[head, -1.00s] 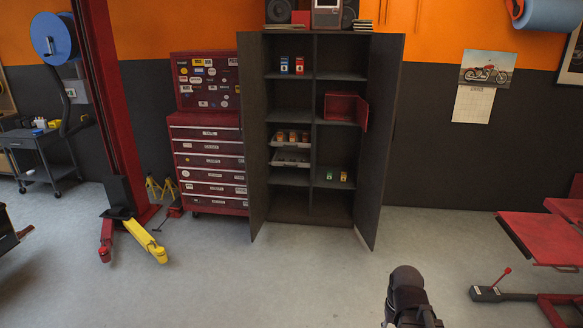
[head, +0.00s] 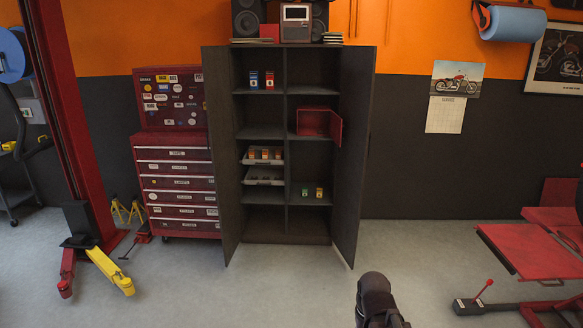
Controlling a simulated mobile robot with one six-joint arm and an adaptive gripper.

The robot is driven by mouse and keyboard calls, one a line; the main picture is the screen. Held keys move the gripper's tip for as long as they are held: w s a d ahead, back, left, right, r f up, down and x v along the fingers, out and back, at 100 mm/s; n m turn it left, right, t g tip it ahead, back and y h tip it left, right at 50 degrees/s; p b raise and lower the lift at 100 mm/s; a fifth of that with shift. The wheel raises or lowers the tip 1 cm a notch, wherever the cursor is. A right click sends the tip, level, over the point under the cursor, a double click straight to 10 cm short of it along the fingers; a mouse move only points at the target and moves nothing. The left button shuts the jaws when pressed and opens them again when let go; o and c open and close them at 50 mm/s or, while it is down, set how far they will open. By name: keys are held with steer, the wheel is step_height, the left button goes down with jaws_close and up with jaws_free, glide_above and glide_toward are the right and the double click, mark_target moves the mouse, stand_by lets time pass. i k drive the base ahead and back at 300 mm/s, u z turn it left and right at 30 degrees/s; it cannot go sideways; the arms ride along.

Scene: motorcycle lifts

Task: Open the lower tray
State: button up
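The lower tray (head: 264,182) is a light grey pull-out tray in the left column of the open dark cabinet (head: 265,228). Small dark items seem to lie in it. The upper tray (head: 250,161) sits just above it and holds several orange-and-dark boxes. Both trays appear to stick out slightly at the front; how far is hard to tell. Part of my arm shows at the bottom edge, right of the cabinet and well short of it. My gripper cannot be made out.
Both cabinet doors (head: 220,150) (head: 354,150) stand open toward me. A small red box (head: 313,122) with its door open is on a right shelf. A red tool chest (head: 180,181) stands left, a yellow-footed lift post (head: 110,270) further left, a red lift (head: 520,250) right. Floor ahead is clear.

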mark_target(260, 170)
steer(key=u, duration=0.3)
steer(key=i, duration=3.9)
steer(key=z, duration=0.25)
